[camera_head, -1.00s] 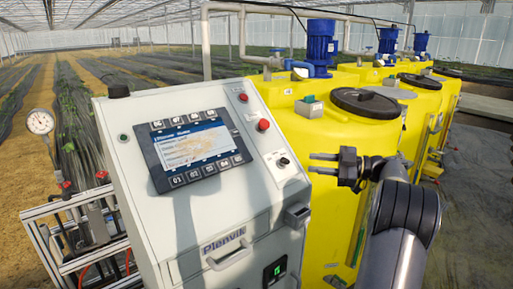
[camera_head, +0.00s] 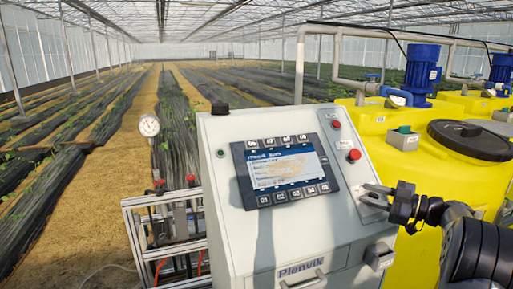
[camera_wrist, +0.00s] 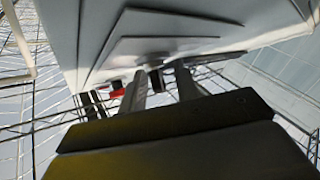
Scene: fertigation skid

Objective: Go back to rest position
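My gripper (camera_head: 372,194) is at the right of the head view, in front of the right side of the grey Plenvik control cabinet (camera_head: 228,232).
The cabinet carries a lit screen (camera_head: 285,170) with a row of keys. Yellow tanks (camera_head: 370,125) with blue motors (camera_head: 421,68) stand at the right. A pressure gauge (camera_head: 149,126) and a pipe frame (camera_head: 135,228) stand at the left. Crop rows with straw paths lie behind.

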